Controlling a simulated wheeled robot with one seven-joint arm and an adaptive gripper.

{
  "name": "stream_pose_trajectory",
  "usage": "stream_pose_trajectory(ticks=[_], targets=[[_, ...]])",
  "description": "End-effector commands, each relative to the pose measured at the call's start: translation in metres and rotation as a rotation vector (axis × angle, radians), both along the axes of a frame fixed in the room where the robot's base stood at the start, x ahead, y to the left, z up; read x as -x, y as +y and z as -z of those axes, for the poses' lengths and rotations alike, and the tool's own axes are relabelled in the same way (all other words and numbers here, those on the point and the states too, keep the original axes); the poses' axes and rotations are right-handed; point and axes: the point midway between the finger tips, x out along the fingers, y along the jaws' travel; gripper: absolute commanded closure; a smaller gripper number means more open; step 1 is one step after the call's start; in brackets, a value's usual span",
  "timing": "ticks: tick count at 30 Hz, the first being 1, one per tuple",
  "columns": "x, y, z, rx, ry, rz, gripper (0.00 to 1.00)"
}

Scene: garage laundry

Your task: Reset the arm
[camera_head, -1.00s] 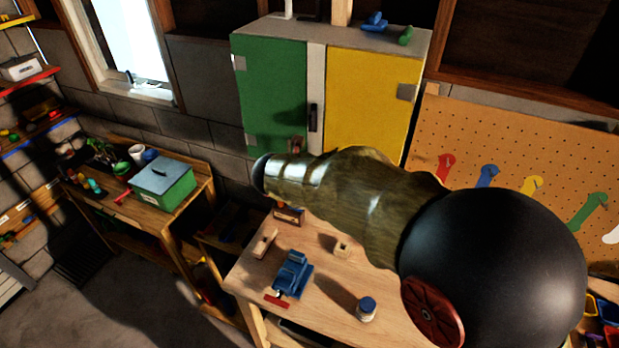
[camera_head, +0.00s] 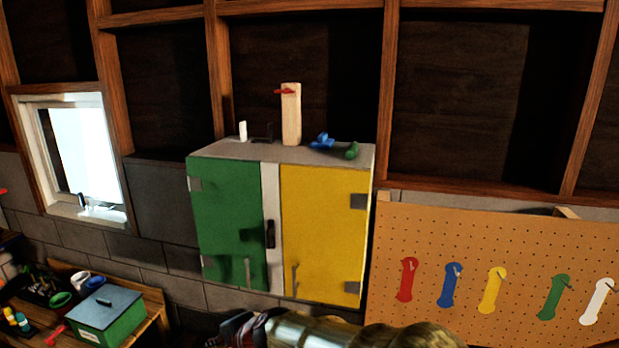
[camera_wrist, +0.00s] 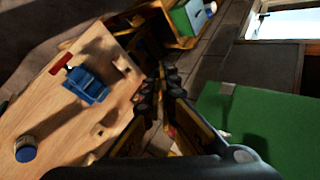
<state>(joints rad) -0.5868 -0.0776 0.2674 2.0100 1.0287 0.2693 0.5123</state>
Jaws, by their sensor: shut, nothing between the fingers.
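My gripper (camera_wrist: 165,84) is in the middle of the wrist view, its two dark fingers together with nothing between them. It points past the edge of the wooden workbench (camera_wrist: 58,92). In the head view my arm crosses the bottom edge, and the dark gripper end (camera_head: 236,330) shows only in part below the cabinet.
A green and yellow cabinet (camera_head: 325,215) stands against the wall, close to my gripper. In the wrist view a blue vise (camera_wrist: 86,84) and a blue-lidded jar (camera_wrist: 25,149) are on the workbench. A green box (camera_head: 105,315) sits on the left bench. A pegboard (camera_head: 530,235) is at right.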

Motion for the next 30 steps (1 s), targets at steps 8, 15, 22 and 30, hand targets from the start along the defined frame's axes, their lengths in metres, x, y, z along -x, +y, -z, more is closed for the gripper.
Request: stream_pose_trajectory(ticks=[8, 15, 22, 30], targets=[[0.107, -0.137, 0.08, 0.455, -0.181, -0.609, 1.0], [0.172, -0.268, 0.145, 0.773, -0.19, -0.832, 1.0], [0.203, -0.353, 0.187, 0.954, -0.192, -0.747, 1.0], [0.21, -0.385, 0.2, 0.991, -0.235, -0.587, 1.0]])
